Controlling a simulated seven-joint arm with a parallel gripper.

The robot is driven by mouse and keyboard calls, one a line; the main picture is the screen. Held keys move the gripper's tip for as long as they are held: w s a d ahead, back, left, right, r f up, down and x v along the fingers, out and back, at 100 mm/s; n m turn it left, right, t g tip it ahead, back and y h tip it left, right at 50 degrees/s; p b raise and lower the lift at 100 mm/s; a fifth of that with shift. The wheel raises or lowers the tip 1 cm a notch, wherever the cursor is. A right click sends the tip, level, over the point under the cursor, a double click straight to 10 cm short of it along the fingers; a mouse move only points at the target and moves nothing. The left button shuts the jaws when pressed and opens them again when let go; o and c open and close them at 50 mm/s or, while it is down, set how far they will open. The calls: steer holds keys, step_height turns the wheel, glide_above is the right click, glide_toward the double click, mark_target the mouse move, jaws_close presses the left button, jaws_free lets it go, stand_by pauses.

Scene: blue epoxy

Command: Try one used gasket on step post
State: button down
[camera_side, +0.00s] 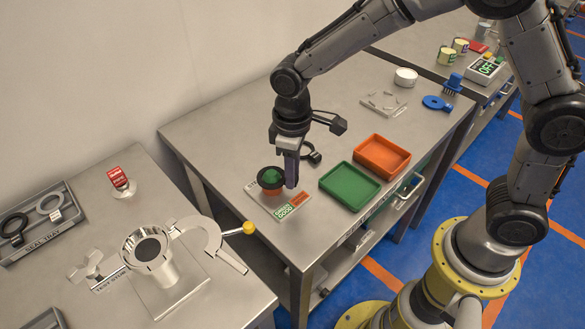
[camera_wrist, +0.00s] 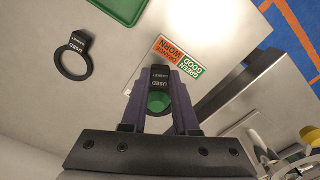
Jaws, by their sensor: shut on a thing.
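My gripper (camera_side: 291,183) has purple fingers and is shut on the black tab of a used gasket (camera_side: 262,184). In the wrist view the tab (camera_wrist: 160,82), marked USED, sits between my fingers. The step post (camera_side: 272,176) has a green upper part and orange below, on a labelled plate (camera_side: 258,199). The held ring is at the post's green part, which shows inside the ring. I cannot tell whether the ring rests on a step or hovers. A second used gasket (camera_side: 311,153) lies flat on the bench, also in the wrist view (camera_wrist: 72,60).
A green tray (camera_side: 349,203) and an orange tray (camera_side: 381,173) stand empty right of the plate. The plate's legend (camera_wrist: 178,59) reads green good, orange worn. A seal tray (camera_side: 62,236) and a metal test stand (camera_side: 163,277) occupy the left bench.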

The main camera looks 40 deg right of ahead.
steer(key=shift+f, duration=0.4)
steer(key=c, duration=0.6)
jaws_free()
steer(key=shift+r, duration=2.5)
step_height(320, 180, up, 14)
steer(key=shift+f, duration=0.1)
